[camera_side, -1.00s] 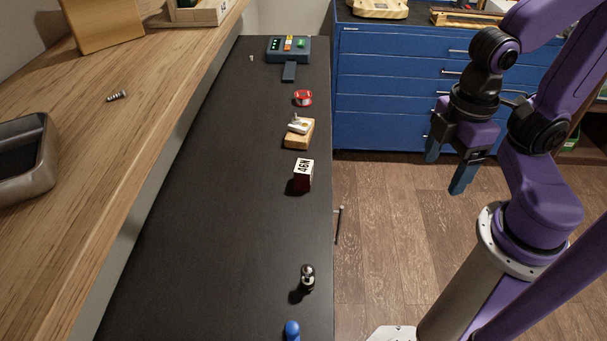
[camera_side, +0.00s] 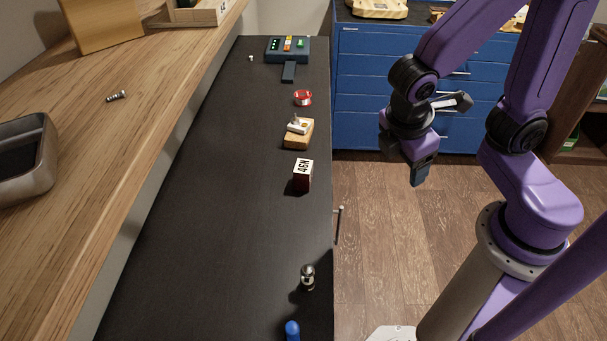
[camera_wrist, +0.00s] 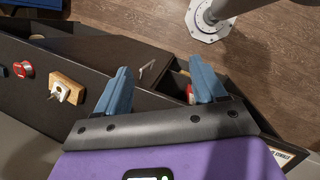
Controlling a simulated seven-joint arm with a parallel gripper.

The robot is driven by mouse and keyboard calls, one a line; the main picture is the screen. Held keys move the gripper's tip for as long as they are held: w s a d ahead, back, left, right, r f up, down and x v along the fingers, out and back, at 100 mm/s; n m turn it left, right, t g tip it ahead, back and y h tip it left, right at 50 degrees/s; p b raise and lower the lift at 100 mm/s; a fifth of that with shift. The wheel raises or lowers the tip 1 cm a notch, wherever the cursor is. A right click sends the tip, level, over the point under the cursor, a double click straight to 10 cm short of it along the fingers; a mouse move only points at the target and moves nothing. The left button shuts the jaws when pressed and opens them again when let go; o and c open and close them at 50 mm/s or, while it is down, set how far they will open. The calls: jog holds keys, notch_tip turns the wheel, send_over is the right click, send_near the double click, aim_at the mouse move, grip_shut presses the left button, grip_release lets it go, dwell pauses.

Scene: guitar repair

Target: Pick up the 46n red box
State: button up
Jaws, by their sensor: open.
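The 46N red box (camera_side: 302,175) is a small dark red block with a white top lettered "46N". It stands on the black bench top near its right edge in the side view. My gripper (camera_side: 418,174) is over the floor to the right of the bench, up and apart from the box. In the side view its blue fingers overlap. In the wrist view my gripper (camera_wrist: 160,72) shows two blue fingers spread wide with nothing held. A small reddish thing beside the right finger there is partly hidden; I cannot tell whether it is the box.
A wooden block with a white part (camera_side: 299,132), a red round item (camera_side: 303,97) and a blue device (camera_side: 287,50) lie beyond the box. A dark metal-topped item (camera_side: 308,277) and a blue item (camera_side: 292,330) are nearer. The bench's middle and left are clear.

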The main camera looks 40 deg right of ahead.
jog(key=w+a+f+n+t+h, duration=0.3)
jog(key=w+a+f+n+h, duration=0.25)
jog(key=w, duration=0.45)
jog(key=n+t+h, duration=0.5)
jog(key=t, duration=0.1)
send_near(305, 161)
jog(key=shift+s+a+r+m, duration=0.1)
jog(key=shift+s+a+m, duration=0.05)
jog(key=shift+s, duration=0.3)
jog(key=shift+s+a+r+m, duration=0.1)
jog(key=shift+s+a+r, duration=0.1)
jog(key=shift+s, duration=0.25)
jog(key=shift+w+a+f+n+t, duration=0.1)
jog(key=shift+a+f+n+t, duration=0.2)
jog(key=shift+f+n+t, duration=0.15)
jog(key=x, duration=1.2)
jog(key=shift+f, duration=0.1)
jog(key=shift+c, duration=0.3)
jog(key=c, duration=1.1)
jog(key=shift+a, duration=0.1)
